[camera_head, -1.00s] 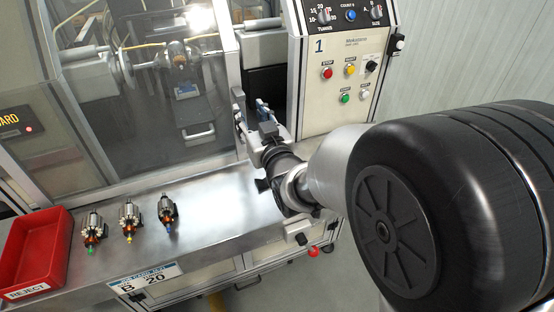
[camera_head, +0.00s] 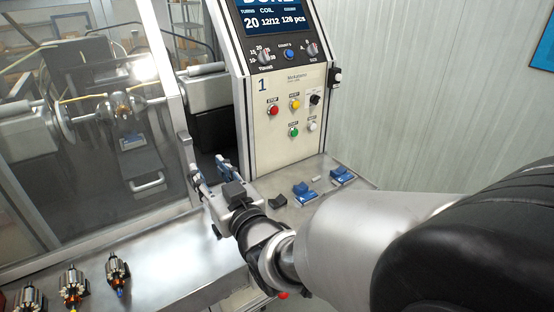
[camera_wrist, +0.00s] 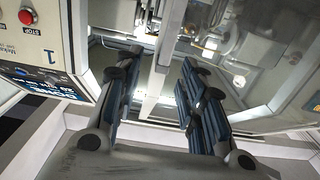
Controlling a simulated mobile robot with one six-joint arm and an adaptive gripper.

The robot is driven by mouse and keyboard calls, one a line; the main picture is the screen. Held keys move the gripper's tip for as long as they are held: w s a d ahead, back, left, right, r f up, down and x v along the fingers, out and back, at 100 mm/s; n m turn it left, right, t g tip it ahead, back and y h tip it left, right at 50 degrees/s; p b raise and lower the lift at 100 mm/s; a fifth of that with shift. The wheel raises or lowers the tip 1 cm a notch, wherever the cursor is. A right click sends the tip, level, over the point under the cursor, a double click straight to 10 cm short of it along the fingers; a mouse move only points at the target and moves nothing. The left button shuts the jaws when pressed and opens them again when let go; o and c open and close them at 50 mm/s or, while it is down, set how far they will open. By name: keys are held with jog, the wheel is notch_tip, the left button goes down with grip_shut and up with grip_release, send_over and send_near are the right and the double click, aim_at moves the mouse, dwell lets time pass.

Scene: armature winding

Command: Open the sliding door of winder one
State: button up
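The sliding door of winder one is a clear panel (camera_head: 100,130) with a grey metal frame at its right edge (camera_head: 168,60). A dark gap lies between this edge and the control panel marked 1. A grey upright handle-like bar (camera_head: 186,150) stands at the door's right edge. My gripper (camera_head: 208,166) is beside this bar, with its fingers apart; the head view does not show whether they touch it. In the wrist view my gripper (camera_wrist: 160,66) is open, and a pale upright bar (camera_wrist: 162,55) shows between the fingers. No grip is visible.
The control panel (camera_head: 290,130) stands right of the gap. Blue blocks (camera_head: 304,190) lie on the ledge right of my gripper. Winding parts (camera_head: 125,110) show behind the door.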

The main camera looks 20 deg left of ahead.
jog(key=b+v, duration=0.2)
jog(key=v, duration=0.7)
dwell(0.6)
jog(key=shift+s+d+b, duration=0.1)
jog(key=shift+b, duration=0.25)
